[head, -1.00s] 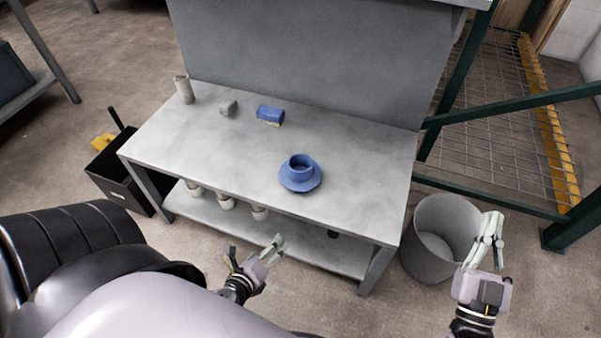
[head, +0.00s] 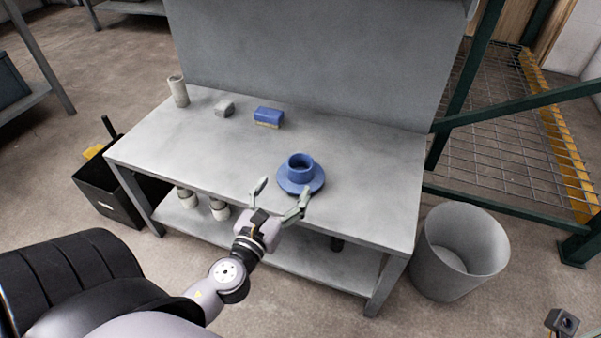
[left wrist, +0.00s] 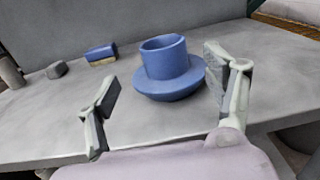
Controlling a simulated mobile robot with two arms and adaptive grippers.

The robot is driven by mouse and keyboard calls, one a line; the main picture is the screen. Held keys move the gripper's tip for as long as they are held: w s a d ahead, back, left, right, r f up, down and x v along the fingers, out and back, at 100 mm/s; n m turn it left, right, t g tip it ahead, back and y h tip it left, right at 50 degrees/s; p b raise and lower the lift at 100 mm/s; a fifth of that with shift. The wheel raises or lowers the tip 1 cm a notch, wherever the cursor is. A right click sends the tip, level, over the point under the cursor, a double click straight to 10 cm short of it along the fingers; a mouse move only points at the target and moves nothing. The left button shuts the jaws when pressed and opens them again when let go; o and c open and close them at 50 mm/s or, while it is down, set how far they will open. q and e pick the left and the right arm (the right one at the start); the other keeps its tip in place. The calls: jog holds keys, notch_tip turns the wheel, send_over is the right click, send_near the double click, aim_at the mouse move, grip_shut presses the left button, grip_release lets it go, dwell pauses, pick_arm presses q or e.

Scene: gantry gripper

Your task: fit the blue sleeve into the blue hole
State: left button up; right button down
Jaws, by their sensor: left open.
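A blue round sleeve (head: 301,166), open at the top, stands upright on a wide blue disc or flange (head: 314,184) near the front of the grey table. I cannot tell whether the two are one piece. They show in the left wrist view as the sleeve (left wrist: 163,58) and disc (left wrist: 190,80). My left gripper (head: 281,194) is open and empty at the table's front edge, just before the disc. In the left wrist view the sleeve stands beyond and between its spread fingers. No separate blue hole can be made out. My right gripper's fingers are out of view.
A blue block with a tan underside (head: 268,117), a small grey block (head: 225,108) and a beige cylinder (head: 178,91) stand at the table's back left. A grey bin (head: 460,250) stands right of the table, a black box (head: 115,200) left. The table's right side is clear.

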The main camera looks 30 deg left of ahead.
aim_at(294, 174)
pick_arm(q)
jog(key=w, duration=0.3)
jog(key=shift+w+a, duration=0.35)
jog(key=shift+w+a+b, duration=0.2)
jog(key=shift+w, duration=1.15)
jog(key=shift+w+a+b, duration=0.15)
jog(key=shift+w+b, duration=0.05)
jog(key=shift+w, duration=1.15)
jog(key=shift+r, duration=0.1)
jog(key=c, duration=1.3)
jog(key=shift+c, duration=0.7)
jog(key=shift+r, duration=0.1)
